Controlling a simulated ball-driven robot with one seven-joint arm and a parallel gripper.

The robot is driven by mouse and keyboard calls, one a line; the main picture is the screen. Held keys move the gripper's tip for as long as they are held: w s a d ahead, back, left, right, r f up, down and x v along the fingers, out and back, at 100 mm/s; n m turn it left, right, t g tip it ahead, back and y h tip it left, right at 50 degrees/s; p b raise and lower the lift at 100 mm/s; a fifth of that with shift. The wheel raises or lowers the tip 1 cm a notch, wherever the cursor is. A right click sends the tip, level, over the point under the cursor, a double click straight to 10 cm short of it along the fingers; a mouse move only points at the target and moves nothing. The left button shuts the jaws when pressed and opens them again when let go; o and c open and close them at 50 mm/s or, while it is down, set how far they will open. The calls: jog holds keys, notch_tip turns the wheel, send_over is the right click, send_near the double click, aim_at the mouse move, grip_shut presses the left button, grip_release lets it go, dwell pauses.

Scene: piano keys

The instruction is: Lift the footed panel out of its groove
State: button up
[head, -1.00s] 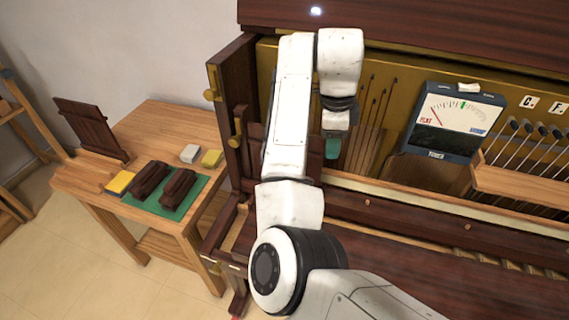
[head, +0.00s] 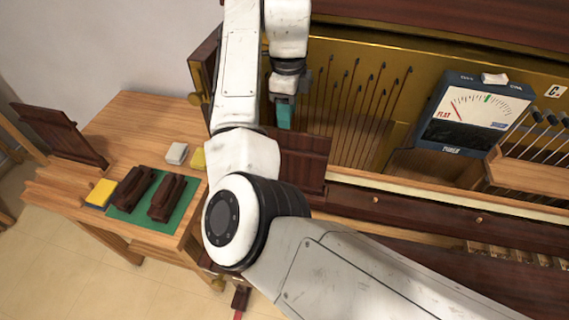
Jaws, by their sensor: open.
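A dark wooden panel (head: 305,163) stands at the left end of the piano, behind my arm, which hides its left part; I cannot see its foot or the groove. My gripper (head: 285,116) hangs with its teal fingertip above and in front of the panel's top edge, apart from it as far as I can tell. Nothing shows between the fingers.
A tuner (head: 473,113) stands right of the panel. Thin rods (head: 350,105) rise behind it.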

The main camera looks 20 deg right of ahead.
aim_at(286, 132)
jog(key=shift+s+a+f+p, duration=0.15)
jog(key=shift+f+p, duration=0.3)
jog(key=shift+f, duration=1.15)
jog(key=shift+s+a+f+p, duration=0.15)
jog(key=shift+f+p, duration=0.3)
jog(key=shift+f, duration=1.15)
jog(key=shift+c, duration=0.4)
grip_shut()
jog(key=shift+r, duration=0.1)
